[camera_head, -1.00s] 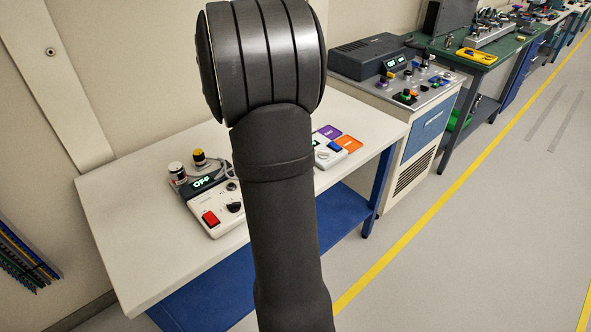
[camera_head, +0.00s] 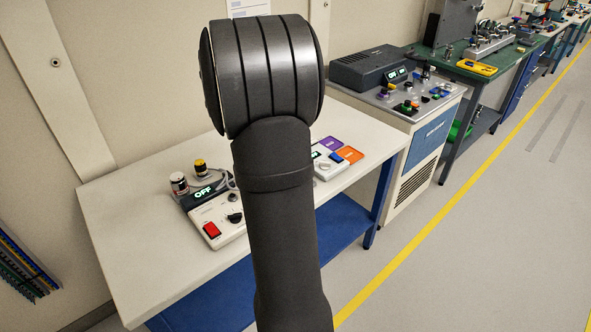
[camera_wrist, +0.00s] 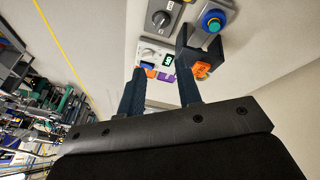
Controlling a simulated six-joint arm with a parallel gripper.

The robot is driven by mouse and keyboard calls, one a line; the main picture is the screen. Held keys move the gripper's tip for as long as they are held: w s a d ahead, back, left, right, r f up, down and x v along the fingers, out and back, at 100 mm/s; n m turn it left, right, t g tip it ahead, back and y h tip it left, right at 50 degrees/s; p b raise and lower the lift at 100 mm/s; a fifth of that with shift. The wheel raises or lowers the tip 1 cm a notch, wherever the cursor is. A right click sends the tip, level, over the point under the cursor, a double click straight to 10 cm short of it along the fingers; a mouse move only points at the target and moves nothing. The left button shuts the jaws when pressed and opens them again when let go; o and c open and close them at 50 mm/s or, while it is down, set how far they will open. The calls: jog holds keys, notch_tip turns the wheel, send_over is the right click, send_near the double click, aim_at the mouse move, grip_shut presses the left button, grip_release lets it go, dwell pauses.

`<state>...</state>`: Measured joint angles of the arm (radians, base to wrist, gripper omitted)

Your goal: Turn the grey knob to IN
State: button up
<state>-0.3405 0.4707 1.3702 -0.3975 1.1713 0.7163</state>
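In the wrist view a dark grey knob (camera_wrist: 160,18) sits on a grey box near the top, with a pale label beside it. Its pointer mark and the label are too small to read. My gripper (camera_wrist: 162,55) has two dark blue fingers standing apart with nothing held between them. The fingers are below the knob in the picture and appear apart from it. In the head view my arm fills the middle and hides my gripper; I cannot identify the grey knob there.
On the pale bench (camera_head: 130,220), a device with an OFF display (camera_head: 203,191) has a red switch (camera_head: 211,230). Purple (camera_head: 330,143) and orange (camera_head: 350,155) pads lie farther right.

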jog(key=w+d+f+n, duration=0.2)
jog(key=f+n, duration=0.5)
jog(key=n, duration=0.2)
jog(key=w+d+f+n, duration=0.2)
jog(key=f+n, duration=0.4)
jog(key=n, duration=0.3)
jog(key=w+d+f+n, duration=0.2)
jog(key=f+n, duration=0.5)
jog(key=n, duration=0.1)
jog(key=shift+w+d+f+n+g+h, duration=0.1)
jog(key=shift+d+f+n+g+h, duration=0.05)
jog(key=shift+f+n+g+h, duration=0.2)
jog(key=shift+c, duration=0.2)
grip_shut()
